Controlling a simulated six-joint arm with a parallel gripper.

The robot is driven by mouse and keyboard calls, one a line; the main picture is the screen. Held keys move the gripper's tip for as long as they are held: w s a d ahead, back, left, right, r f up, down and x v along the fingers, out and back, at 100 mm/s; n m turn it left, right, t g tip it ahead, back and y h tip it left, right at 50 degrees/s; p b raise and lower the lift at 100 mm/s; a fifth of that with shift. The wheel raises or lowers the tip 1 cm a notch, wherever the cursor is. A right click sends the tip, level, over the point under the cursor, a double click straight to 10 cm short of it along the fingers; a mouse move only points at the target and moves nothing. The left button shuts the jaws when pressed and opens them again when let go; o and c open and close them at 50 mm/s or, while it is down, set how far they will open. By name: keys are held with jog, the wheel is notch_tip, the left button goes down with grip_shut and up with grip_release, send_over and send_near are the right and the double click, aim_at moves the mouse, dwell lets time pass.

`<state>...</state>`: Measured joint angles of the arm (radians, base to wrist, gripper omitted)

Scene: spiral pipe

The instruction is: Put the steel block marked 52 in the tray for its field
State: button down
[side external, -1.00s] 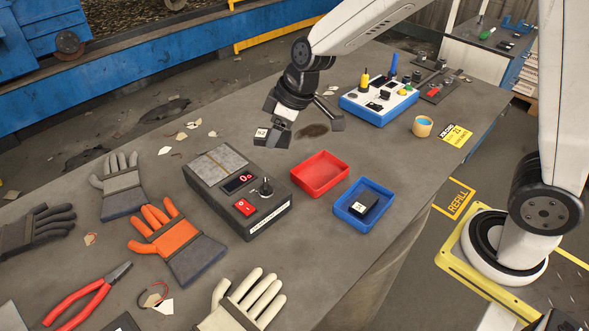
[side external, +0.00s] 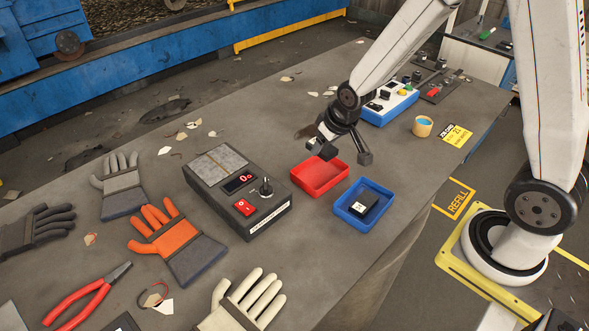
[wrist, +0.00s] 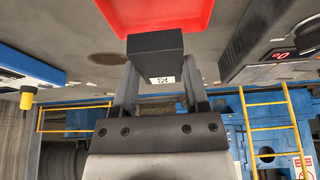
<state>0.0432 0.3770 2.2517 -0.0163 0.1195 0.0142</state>
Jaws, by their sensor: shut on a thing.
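My gripper (side external: 345,154) is shut on a dark steel block (wrist: 155,56), held between the two grey fingers in the wrist view. The block has a small white label whose number is too small to read for sure. In the side view the gripper hangs above the far right part of the red tray (side external: 313,184), and the held block is hard to tell from the fingers. The red tray also shows just beyond the block in the wrist view (wrist: 180,16); it looks empty. The blue tray (side external: 341,211) holds another dark block (side external: 364,205) with a white label.
A grey device (side external: 237,190) with a red switch and display stands left of the trays. A blue control box (side external: 388,108) stands behind my gripper, with a small cup (side external: 423,126) to its right. Gloves (side external: 176,240) and red pliers (side external: 92,298) lie at front left.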

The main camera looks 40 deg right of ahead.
aim_at(333, 154)
jog(key=shift+f, duration=2.2)
jog(key=shift+f, duration=0.15)
jog(key=shift+f, duration=1.65)
jog(key=shift+f, duration=0.1)
jog(key=shift+c, duration=0.5)
grip_release()
jog(key=shift+v, duration=6.05)
